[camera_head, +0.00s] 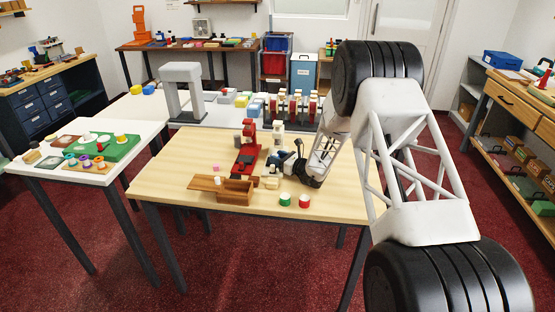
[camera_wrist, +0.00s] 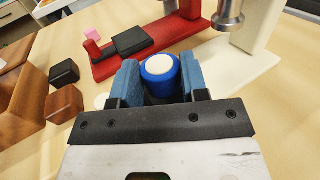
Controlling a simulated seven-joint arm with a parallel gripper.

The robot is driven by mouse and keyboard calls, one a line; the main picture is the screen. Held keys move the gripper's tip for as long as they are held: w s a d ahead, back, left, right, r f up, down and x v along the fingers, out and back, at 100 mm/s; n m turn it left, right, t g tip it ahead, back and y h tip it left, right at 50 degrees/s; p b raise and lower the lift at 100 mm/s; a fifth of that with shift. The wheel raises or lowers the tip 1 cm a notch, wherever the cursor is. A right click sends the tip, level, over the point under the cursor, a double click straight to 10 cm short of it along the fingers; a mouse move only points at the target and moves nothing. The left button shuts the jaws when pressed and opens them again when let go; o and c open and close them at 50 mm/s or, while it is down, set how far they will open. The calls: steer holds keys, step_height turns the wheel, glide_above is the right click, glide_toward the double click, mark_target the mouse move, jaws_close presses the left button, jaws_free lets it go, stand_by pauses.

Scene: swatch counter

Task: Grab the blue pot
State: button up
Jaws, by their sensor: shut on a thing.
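The blue pot (camera_wrist: 160,68), a small round blue jar with a white top, sits between the two blue fingers of my gripper (camera_wrist: 160,80) in the wrist view. The fingers are shut on its sides. In the head view my gripper (camera_head: 283,162) is low over the wooden table, in front of the white stand; the pot is hard to make out there. I cannot tell whether the pot touches the table. A green pot (camera_head: 285,199) and a red pot (camera_head: 304,201), both white-topped, stand near the table's front edge.
A red stand (camera_head: 245,150) and a white stand (camera_wrist: 240,62) are close beyond my gripper. An open wooden box (camera_head: 236,191) lies to the left, near a black block (camera_wrist: 64,72) and a brown block (camera_wrist: 63,103). The table's left part (camera_head: 185,165) is clear.

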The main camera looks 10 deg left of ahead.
steer(key=shift+r, duration=1.45)
steer(key=shift+s+r, duration=0.25)
steer(key=shift+r, duration=0.05)
steer(key=s+d, duration=0.1)
steer(key=s, duration=0.4)
steer(key=s+d+r, duration=0.1)
steer(key=s+d, duration=0.1)
steer(key=s, duration=0.2)
steer(key=s+d, duration=0.2)
steer(key=s, duration=0.3)
steer(key=shift+s+r, duration=0.15)
steer(key=shift+s, duration=0.2)
